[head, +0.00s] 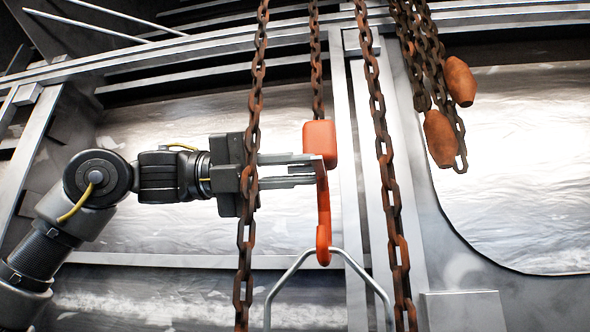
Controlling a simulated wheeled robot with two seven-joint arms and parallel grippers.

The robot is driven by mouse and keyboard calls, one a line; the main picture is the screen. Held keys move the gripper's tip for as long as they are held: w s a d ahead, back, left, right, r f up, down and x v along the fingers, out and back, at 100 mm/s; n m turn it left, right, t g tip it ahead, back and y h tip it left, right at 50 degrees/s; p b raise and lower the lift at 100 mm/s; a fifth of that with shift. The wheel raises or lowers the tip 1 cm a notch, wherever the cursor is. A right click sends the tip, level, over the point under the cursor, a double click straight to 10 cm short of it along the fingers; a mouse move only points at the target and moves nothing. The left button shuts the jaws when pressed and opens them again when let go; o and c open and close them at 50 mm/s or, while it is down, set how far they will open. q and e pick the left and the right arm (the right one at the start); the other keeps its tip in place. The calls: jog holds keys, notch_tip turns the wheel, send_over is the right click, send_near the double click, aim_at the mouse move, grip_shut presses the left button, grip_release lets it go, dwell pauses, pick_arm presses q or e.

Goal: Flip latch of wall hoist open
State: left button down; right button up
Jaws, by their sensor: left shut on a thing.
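The wall hoist's orange hook block (319,140) hangs from a rusty chain near the middle of the head view. Its orange hook (323,238) hangs below, with a grey metal bail (340,254) at its lower end. My left gripper (318,172) comes in from the left, level with the upper part of the hook. Its jaws are shut on a thin orange-red part at the hook, which appears to be the latch; the fingers partly hide it. I cannot tell how far the latch is turned. My right gripper is not in view.
A rusty chain (247,240) hangs in front of my left gripper's body. Another chain (384,160) hangs just right of the hook. More chains with orange-brown end pieces (440,139) hang at the upper right. A metal-framed wall (190,225) stands behind.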

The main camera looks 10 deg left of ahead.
pick_arm(q)
jog(key=shift+a+r, duration=0.15)
jog(key=shift+r, duration=0.3)
jog(key=c, duration=1.5)
grip_release()
jog(key=shift+s, duration=0.1)
jog(key=shift+f, duration=0.15)
jog(key=shift+f, duration=0.1)
jog(key=a+b, duration=0.1)
jog(key=a, duration=0.9)
jog(key=shift+a+b, duration=0.3)
jog(key=shift+a, duration=0.05)
jog(key=shift+s, duration=0.1)
